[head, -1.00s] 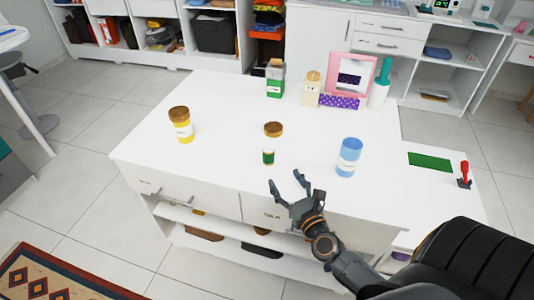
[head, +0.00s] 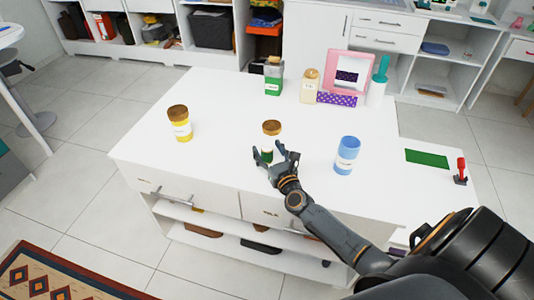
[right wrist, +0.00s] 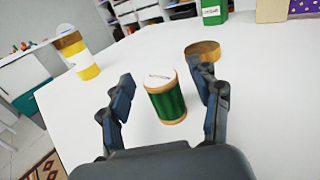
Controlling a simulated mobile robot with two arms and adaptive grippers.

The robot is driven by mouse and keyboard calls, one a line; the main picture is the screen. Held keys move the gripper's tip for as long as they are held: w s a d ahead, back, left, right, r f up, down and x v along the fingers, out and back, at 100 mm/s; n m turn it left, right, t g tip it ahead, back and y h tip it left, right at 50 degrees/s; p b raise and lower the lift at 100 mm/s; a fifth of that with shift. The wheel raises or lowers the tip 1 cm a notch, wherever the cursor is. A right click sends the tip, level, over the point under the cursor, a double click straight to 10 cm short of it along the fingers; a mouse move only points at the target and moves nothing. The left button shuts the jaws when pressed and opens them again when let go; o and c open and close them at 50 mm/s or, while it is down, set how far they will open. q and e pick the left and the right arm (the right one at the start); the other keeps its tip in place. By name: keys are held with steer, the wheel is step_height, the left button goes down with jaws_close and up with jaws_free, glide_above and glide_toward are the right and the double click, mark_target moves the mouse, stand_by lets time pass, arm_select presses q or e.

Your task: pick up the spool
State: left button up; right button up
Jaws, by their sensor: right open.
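The spool (right wrist: 168,103), wound with green thread between tan ends and bearing a white label, stands on the white table (head: 215,100). In the head view the spool (head: 266,157) is partly hidden by my right gripper. My right gripper (head: 270,152) is open at the table's front middle, with its fingers around the near side of the spool. In the right wrist view the spool stands between the two open fingers (right wrist: 165,90), nearer the right one, with no clear contact. My left gripper is not in view.
A yellow jar (head: 180,123) is to the left and a blue jar (head: 347,155) to the right. A green box (head: 273,77), a cream bottle (head: 310,86) and a pink frame (head: 348,68) stand at the back.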

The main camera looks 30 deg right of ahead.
steer(key=shift+w+d, duration=0.1)
steer(key=shift+w, duration=0.5)
steer(key=shift+s, duration=0.1)
steer(key=c, duration=1.1)
steer(key=shift+o, duration=0.2)
